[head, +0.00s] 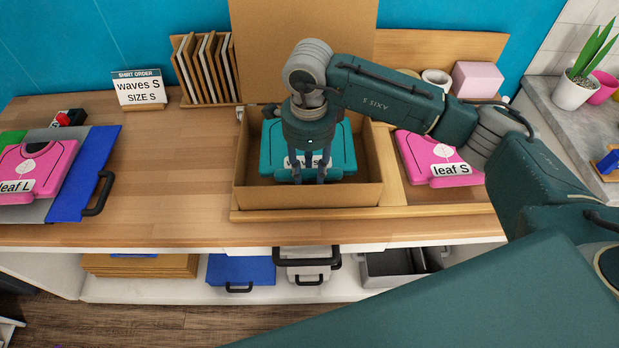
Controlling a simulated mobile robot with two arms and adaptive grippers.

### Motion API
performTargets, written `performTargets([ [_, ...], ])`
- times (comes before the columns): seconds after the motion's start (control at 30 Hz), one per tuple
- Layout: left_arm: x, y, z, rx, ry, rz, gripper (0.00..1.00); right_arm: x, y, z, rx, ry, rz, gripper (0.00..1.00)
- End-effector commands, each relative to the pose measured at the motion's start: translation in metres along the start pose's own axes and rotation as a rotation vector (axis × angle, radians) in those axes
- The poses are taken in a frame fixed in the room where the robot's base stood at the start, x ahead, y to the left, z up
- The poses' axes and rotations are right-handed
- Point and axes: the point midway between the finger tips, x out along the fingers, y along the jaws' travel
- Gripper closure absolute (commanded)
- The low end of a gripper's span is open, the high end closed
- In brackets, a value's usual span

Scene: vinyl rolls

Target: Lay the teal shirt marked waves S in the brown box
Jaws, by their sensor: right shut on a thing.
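The teal shirt (268,160) is inside the brown box (258,195), near its floor. Its label is mostly hidden behind my fingers, and only part of the lettering shows. My right gripper (310,178) reaches down into the box from above and is shut on the teal shirt. The box is open, with its tall back flap (285,40) standing up. I cannot tell whether the shirt touches the box floor. My left gripper is not in view.
A pink leaf S shirt (425,150) lies right of the box, and a pink leaf L shirt (30,165) lies at the left on boards. An order sign (139,88) and upright brown boards (200,65) stand behind. The table (170,175) left of the box is clear.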

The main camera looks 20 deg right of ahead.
Motion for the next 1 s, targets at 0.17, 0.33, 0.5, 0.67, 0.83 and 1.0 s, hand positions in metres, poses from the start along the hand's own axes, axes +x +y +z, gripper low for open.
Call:
performTargets([
  [0.17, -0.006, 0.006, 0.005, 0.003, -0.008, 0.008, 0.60, 0.016, 0.000, 0.001, 0.001, -0.001, 0.000, 0.98],
  [0.33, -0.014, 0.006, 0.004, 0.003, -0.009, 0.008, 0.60, 0.038, 0.001, 0.000, 0.002, 0.001, 0.004, 0.98],
  [0.5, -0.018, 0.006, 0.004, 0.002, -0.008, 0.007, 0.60, 0.057, 0.000, 0.000, 0.000, -0.001, 0.000, 0.98],
  [0.67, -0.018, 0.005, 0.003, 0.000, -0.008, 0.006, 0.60, 0.059, 0.000, 0.001, 0.000, -0.002, -0.002, 0.98],
  [0.83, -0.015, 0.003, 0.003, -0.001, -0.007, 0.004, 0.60, 0.061, 0.000, 0.001, 0.000, -0.001, -0.001, 0.98],
  [1.0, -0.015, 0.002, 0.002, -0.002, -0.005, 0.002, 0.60, 0.061, 0.000, 0.000, 0.000, -0.001, 0.000, 0.60],
])
